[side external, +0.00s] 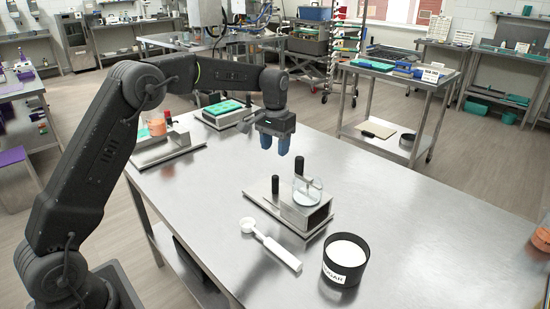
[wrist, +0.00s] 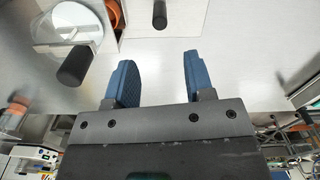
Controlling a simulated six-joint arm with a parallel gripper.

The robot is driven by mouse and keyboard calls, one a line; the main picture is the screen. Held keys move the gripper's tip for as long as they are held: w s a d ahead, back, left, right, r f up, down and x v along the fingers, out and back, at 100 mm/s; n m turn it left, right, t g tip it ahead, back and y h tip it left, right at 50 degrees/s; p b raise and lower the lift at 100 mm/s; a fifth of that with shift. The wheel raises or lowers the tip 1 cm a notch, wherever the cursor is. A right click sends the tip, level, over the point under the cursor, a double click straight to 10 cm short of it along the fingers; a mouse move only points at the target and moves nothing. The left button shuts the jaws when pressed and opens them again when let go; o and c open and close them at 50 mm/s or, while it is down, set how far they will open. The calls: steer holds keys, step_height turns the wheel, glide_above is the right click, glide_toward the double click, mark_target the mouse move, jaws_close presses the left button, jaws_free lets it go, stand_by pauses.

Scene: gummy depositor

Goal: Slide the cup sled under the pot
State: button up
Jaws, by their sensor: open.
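The depositor (side external: 303,213), a metal housing on a flat base, stands mid-table. A clear round pot (side external: 308,192) with a tall black handle sits on top and shows as a pale disc in the wrist view (wrist: 52,30). A black upright peg (side external: 275,184) stands at the left of the base, apparently on the cup sled; it also shows in the wrist view (wrist: 160,14). An orange cup-like shape (wrist: 118,16) shows inside the housing, partly cut off. The sled's exact outline is unclear. My gripper (side external: 276,147) is open and empty, above and behind the depositor, touching nothing.
A white scoop (side external: 270,244) and a black sugar tub (side external: 345,260) are in front of the depositor. Left-behind stand a metal fixture with an orange container (side external: 156,123) and a teal mould (side external: 222,107). An orange jar (side external: 541,239) is at the right edge.

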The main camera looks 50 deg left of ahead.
mark_target(286, 188)
steer(key=shift+r, duration=0.25)
